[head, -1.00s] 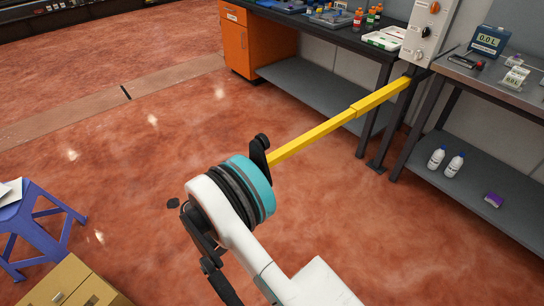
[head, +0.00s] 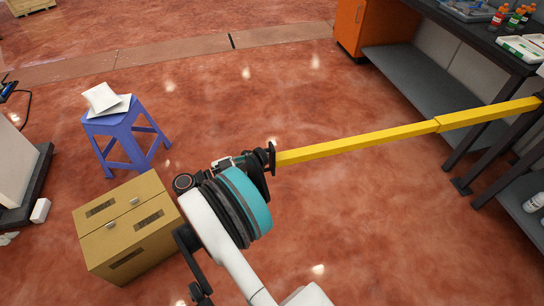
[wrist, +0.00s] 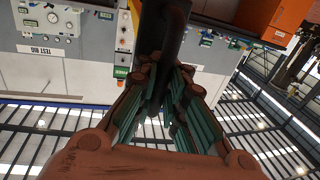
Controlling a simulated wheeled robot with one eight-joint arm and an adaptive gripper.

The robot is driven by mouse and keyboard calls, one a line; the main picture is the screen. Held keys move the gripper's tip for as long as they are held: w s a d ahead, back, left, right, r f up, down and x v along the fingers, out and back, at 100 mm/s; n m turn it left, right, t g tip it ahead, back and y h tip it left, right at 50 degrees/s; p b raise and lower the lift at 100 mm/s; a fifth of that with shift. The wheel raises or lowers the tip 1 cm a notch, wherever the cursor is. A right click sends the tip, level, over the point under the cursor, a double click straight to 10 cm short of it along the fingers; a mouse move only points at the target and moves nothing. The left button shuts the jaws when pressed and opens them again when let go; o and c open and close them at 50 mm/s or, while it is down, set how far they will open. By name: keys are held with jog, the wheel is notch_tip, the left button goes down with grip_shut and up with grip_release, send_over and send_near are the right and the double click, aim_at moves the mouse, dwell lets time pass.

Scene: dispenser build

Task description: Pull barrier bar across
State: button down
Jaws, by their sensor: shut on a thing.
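The yellow barrier bar (head: 360,142) runs nearly level across the head view, from the bench legs at the right to my gripper near the middle. A step shows where its thinner section meets a thicker one. A dark upright handle (head: 272,157) sits at the bar's near end. My gripper (head: 262,163) is at this handle, partly hidden behind my teal and white wrist. In the wrist view my gripper (wrist: 160,85) is shut around the dark handle (wrist: 168,40), which stands between the green-padded fingers.
A cardboard box (head: 112,212) stands on the floor left of my arm. An orange cabinet (head: 358,28) and a dark bench (head: 462,28) stand at upper right. The red floor between is clear.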

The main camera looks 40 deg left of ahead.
jog(key=shift+s+f, duration=0.1)
jog(key=shift+s, duration=0.1)
jog(key=c, duration=1.9)
grip_release()
jog(key=shift+c, duration=0.2)
jog(key=shift+a, duration=0.1)
jog(key=v, duration=1.2)
